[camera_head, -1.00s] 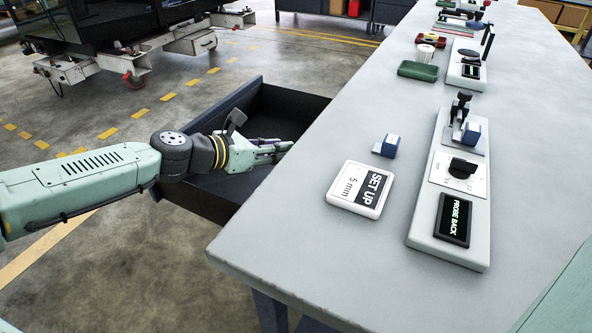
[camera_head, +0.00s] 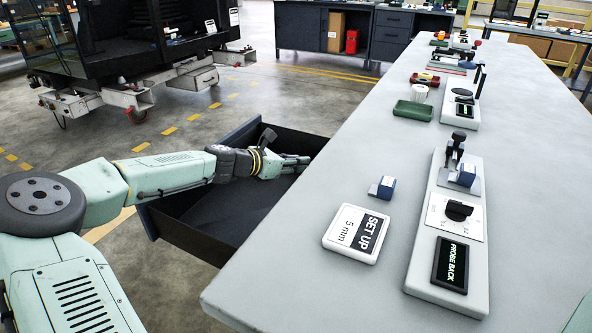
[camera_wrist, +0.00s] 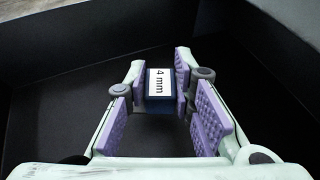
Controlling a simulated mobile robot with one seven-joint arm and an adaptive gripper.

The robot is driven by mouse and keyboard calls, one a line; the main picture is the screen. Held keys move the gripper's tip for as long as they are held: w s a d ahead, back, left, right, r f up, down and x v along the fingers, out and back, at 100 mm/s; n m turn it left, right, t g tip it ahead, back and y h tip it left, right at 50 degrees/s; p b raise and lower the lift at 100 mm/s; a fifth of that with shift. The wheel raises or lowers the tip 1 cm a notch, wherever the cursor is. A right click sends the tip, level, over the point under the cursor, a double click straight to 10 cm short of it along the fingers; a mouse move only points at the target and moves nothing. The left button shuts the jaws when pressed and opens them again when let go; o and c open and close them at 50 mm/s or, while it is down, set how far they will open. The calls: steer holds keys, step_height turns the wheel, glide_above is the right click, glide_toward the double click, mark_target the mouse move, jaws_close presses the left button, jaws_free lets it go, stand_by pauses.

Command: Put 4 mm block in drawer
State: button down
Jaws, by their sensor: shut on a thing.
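The 4 mm block (camera_wrist: 160,84), dark blue with a white "4 mm" label, is between the purple pads of my gripper (camera_wrist: 160,90) in the wrist view. My gripper is shut on it. The open drawer (camera_head: 180,228), dark and box-like, sticks out from the left side of the bench. In the head view my gripper (camera_head: 293,163) is within the drawer's outline, towards its far right part near the bench edge. The block cannot be made out there. Dark drawer floor (camera_wrist: 60,125) and walls surround the gripper in the wrist view; the block's height above the floor is unclear.
The grey bench top (camera_head: 300,270) overhangs the drawer on the right. On it are a "SET UP 5 mm" sign (camera_head: 356,233), a blue block (camera_head: 383,187), a "PROBE BACK" fixture (camera_head: 450,240) and a green tray (camera_head: 412,111). A trolley (camera_head: 150,60) stands at the back left.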

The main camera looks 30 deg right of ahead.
steer(key=shift+w+d+f, duration=0.1)
steer(key=shift+d+f, duration=0.1)
steer(key=shift+f, duration=1.55)
steer(key=c, duration=1.4)
jaws_free()
steer(key=shift+f, duration=0.1)
steer(key=shift+o, duration=0.2)
steer(key=shift+a, duration=0.15)
steer(key=b+v, duration=0.1)
steer(key=v, duration=1.1)
steer(key=shift+r, duration=0.2)
